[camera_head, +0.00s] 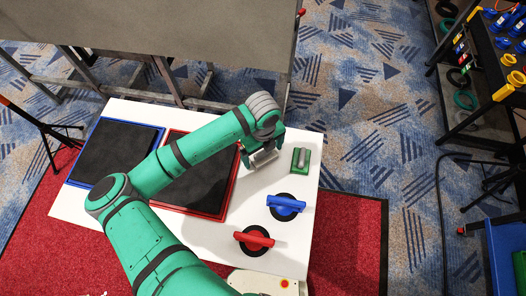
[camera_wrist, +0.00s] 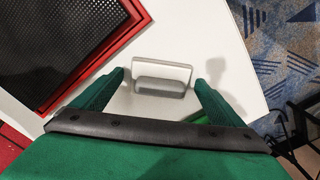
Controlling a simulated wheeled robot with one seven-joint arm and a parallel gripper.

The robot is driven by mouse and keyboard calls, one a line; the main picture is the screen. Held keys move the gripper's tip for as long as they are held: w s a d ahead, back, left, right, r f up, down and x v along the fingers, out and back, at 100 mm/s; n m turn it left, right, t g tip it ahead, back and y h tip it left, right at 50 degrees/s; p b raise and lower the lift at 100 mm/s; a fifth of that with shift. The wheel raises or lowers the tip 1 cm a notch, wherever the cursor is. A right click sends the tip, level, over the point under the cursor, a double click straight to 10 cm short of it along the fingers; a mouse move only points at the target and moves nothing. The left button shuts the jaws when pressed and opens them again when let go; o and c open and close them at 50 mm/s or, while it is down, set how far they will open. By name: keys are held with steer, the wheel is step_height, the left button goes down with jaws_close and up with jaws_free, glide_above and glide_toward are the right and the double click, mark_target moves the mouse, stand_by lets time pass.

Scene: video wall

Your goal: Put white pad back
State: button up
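The white pad (camera_wrist: 163,70), a pale block with a raised frame-like handle, is between the fingers of my gripper (camera_wrist: 159,79) in the wrist view. The fingers are spread, one on each side, with a gap at the left and a narrower one at the right. In the head view my gripper (camera_head: 262,147) points down over the white table, and the pad (camera_head: 264,158) shows just below it. I cannot tell whether the pad rests on the table top.
A green block with a grey handle (camera_head: 300,160) stands just right of my gripper. A blue knob (camera_head: 286,205) and a red knob (camera_head: 254,240) are nearer. A red-framed panel (camera_head: 224,206) and a blue-framed panel (camera_head: 76,181) lie left. The table's right edge is close.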

mark_target(263, 151)
steer(key=shift+w+r, duration=0.15)
steer(key=shift+r, duration=0.3)
step_height(263, 151, up, 11)
steer(key=shift+s+r, duration=0.2)
steer(key=shift+w, duration=0.1)
stand_by(0.6)
